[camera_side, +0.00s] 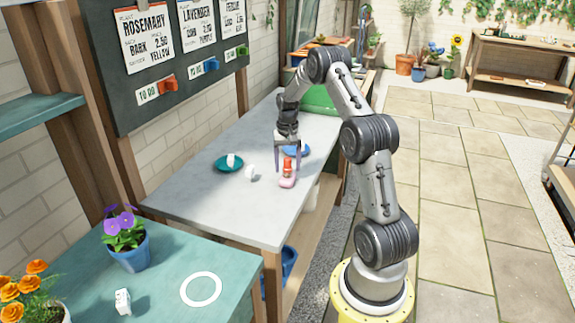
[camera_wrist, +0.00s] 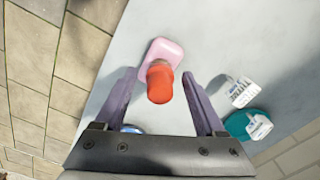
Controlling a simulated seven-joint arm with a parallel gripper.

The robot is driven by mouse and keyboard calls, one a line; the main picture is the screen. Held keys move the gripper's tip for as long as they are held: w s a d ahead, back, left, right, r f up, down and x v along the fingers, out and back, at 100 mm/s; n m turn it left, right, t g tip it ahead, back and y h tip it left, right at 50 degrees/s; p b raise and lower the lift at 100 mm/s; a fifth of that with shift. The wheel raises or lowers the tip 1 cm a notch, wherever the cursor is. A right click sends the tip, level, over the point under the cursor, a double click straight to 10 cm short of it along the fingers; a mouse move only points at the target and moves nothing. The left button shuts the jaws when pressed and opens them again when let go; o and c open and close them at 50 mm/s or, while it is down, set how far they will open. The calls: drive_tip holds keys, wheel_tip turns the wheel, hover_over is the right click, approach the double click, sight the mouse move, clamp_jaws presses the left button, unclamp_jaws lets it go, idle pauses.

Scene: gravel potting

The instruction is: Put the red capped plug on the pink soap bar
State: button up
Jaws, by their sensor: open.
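The red capped plug (camera_side: 287,167) looks upright at the pink soap bar (camera_side: 287,182) on the grey table. In the wrist view the plug (camera_wrist: 160,85) overlaps one end of the soap bar (camera_wrist: 168,50), and its base appears to rest on it; the exact contact is hidden by the cap. My gripper (camera_side: 288,165) is open, pointing down, with one finger on each side of the plug. In the wrist view a gap shows between the plug and each finger of my gripper (camera_wrist: 158,77).
A teal saucer (camera_side: 220,169) holding a white labelled piece stands left of the plug. Another white labelled piece (camera_side: 250,173) stands between them. A blue dish (camera_side: 304,151) lies just behind my gripper. The table's front left is clear.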

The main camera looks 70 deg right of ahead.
sight(287, 159)
wheel_tip(287, 159, up, 12)
drive_tip(key=shift+f, duration=0.1)
drive_tip(key=s+a+r+n+t, duration=0.15)
drive_tip(key=a+r, duration=0.25)
drive_tip(key=a, duration=0.4)
drive_tip(key=a+r+n+h, duration=0.1)
drive_tip(key=a+r+n, duration=0.25)
drive_tip(key=a, duration=0.45)
drive_tip(key=a+r+n+t, duration=0.1)
drive_tip(key=a+r, duration=0.4)
drive_tip(key=a, duration=0.2)
drive_tip(key=s+a+f+n+t+y, duration=0.1)
drive_tip(key=s+a+n, duration=0.5)
drive_tip(key=s+a, duration=0.9)
drive_tip(key=shift+f+n+t, duration=0.3)
drive_tip(key=shift+f+t, duration=0.6)
drive_tip(key=shift+t, duration=0.15)
